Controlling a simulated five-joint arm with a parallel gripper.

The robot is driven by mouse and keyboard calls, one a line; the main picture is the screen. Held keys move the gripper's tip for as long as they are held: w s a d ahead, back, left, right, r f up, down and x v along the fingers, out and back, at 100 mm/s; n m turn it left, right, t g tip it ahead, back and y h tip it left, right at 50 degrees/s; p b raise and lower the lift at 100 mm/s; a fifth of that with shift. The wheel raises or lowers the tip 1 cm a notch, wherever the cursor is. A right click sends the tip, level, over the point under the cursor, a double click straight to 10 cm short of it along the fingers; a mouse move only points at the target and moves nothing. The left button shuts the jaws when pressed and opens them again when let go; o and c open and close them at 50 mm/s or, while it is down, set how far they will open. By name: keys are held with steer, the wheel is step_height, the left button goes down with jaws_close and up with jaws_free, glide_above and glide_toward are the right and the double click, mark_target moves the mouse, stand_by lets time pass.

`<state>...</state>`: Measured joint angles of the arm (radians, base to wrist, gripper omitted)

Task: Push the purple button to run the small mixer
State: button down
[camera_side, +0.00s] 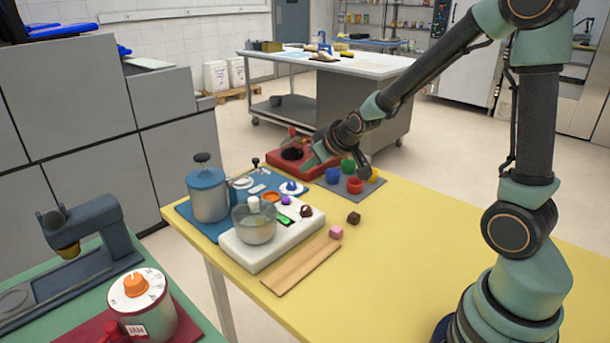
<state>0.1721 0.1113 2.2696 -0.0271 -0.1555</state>
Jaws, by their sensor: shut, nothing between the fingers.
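The small mixer has a white base (238,250) with a clear bowl (258,232) on it, near the far left edge of the yellow table. A small purple button (285,200) shows behind the bowl, at the back of the base. A green-lit piece (283,219) and a dark brown knob (306,212) are close to it on the base. My gripper (308,166) is shut and empty. It is in the air up and to the right of the purple button in the picture, apart from it, in front of the red appliance.
A blue-lidded pot (207,195) stands left of the mixer. A red appliance (283,167) and several coloured cups (355,186) are behind it. The table's right side (400,270) is clear.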

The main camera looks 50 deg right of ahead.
steer(key=shift+f, duration=0.1)
stand_by(0.3)
glide_above(290, 206)
step_height(290, 206, down, 7)
steer(key=shift+a+f, duration=0.1)
step_height(290, 206, down, 2)
steer(key=shift+s+f, duration=0.1)
steer(key=shift+f, duration=0.75)
